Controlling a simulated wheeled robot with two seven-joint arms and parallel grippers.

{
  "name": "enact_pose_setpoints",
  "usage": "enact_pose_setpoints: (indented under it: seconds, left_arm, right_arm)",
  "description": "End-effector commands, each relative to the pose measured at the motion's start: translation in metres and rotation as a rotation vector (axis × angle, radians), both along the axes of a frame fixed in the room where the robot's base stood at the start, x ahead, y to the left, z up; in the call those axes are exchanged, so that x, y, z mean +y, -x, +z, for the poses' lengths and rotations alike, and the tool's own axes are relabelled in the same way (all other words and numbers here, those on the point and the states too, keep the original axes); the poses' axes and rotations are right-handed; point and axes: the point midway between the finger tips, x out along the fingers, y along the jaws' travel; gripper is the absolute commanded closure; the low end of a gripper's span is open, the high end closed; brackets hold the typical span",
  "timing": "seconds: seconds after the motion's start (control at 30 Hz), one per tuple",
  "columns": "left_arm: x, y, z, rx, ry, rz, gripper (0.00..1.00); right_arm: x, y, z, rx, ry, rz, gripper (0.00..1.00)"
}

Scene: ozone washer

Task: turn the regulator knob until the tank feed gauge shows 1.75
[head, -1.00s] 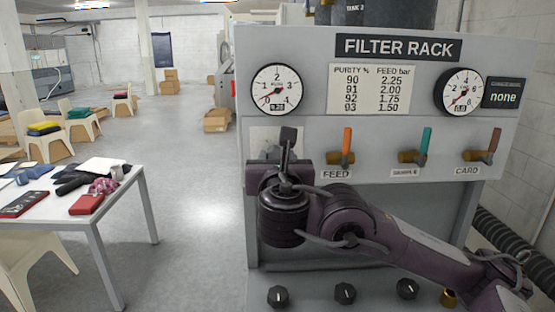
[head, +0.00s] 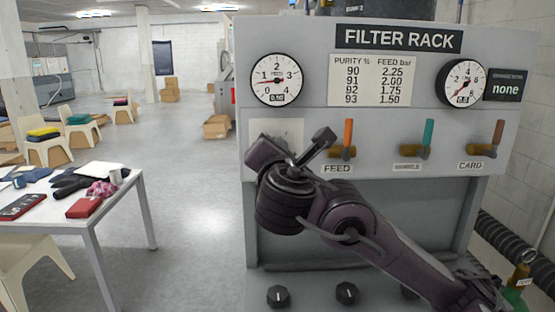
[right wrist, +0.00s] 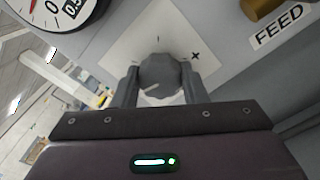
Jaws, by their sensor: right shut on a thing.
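The regulator knob (right wrist: 160,75) is a grey faceted knob on a white plate (right wrist: 118,48) with a plus mark. My right gripper (right wrist: 159,82) is shut on it, one finger on each side. In the head view my right gripper (head: 292,152) is tilted and hides the knob. The left round gauge (head: 277,79), above the plate, has a 0 to 4 scale. Its red needle points left, just short of 1, and its small readout looks like 0.90. My left gripper is not in view.
The FILTER RACK panel carries a purity and feed chart (head: 369,80) and a second gauge (head: 462,83) at right. The FEED valve (head: 347,138) with an orange lever stands close right of my gripper. More valves follow to the right. Small black knobs (head: 346,293) line the lower ledge.

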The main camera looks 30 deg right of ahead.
Motion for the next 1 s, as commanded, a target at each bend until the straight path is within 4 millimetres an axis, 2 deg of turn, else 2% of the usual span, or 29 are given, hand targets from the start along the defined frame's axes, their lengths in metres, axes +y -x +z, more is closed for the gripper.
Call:
enact_pose_setpoints:
  seconds: [0.03,0.5,1.0]
  left_arm:
    - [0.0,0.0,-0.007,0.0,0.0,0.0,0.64]
    - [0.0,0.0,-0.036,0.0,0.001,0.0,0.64]
    - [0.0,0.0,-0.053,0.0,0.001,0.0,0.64]
  right_arm:
    - [0.0,0.0,-0.004,-0.023,-0.039,0.001,0.84]
    - [0.0,0.0,-0.004,-0.247,-0.405,0.0,0.84]
    - [0.0,0.0,-0.003,-0.376,-0.616,-0.002,0.84]
